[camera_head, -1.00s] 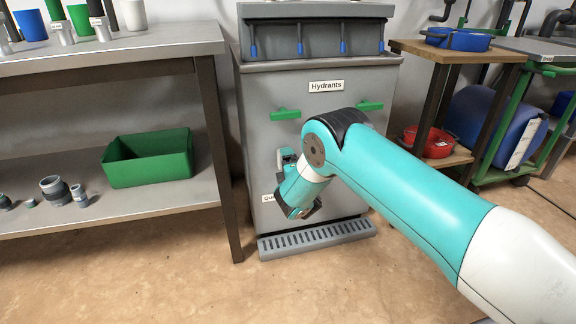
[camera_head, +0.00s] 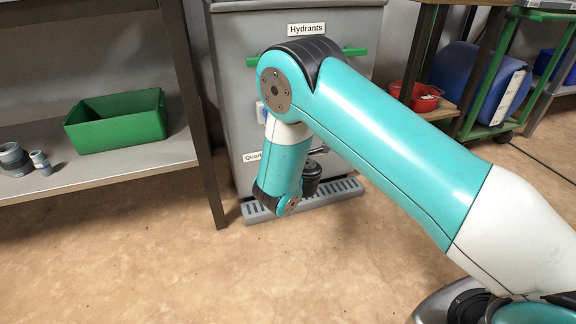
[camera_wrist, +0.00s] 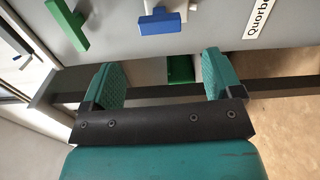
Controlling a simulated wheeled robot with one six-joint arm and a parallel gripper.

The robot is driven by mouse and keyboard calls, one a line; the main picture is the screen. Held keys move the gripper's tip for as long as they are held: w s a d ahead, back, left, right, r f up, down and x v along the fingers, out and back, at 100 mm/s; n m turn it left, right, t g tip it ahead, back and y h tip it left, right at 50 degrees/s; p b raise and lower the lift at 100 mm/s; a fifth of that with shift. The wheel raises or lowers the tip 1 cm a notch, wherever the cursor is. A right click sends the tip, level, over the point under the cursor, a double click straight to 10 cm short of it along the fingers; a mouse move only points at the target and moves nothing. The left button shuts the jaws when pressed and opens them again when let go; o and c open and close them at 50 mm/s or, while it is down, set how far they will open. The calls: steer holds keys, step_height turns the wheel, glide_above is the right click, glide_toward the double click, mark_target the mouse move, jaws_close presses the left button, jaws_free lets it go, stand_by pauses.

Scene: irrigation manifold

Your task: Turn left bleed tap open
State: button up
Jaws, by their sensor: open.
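A grey cabinet (camera_head: 225,95) labelled "Hydrants" has green tap handles on its front. The left green handle (camera_head: 252,62) and right green handle (camera_head: 355,52) are partly covered by my arm in the head view. A blue part (camera_head: 261,112) shows lower down beside my arm. In the wrist view a blue tap handle (camera_wrist: 160,22) and a green handle (camera_wrist: 68,24) stand out from the panel. No readable label names a bleed tap. My gripper (camera_wrist: 164,75) is open, its fingers apart and clear of both handles. A green patch (camera_wrist: 181,69) shows between the fingers. The head view hides the fingertips.
A grey slotted step (camera_head: 335,190) lies at the cabinet's foot. A shelf with a green bin (camera_head: 118,122) and grey pipe fittings (camera_head: 15,158) stands left. A red basin (camera_head: 417,97) sits on a stand at right. The floor in front is open.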

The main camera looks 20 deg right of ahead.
steer(key=s+b, duration=0.7)
steer(key=b, duration=0.4)
steer(key=shift+s, duration=0.35)
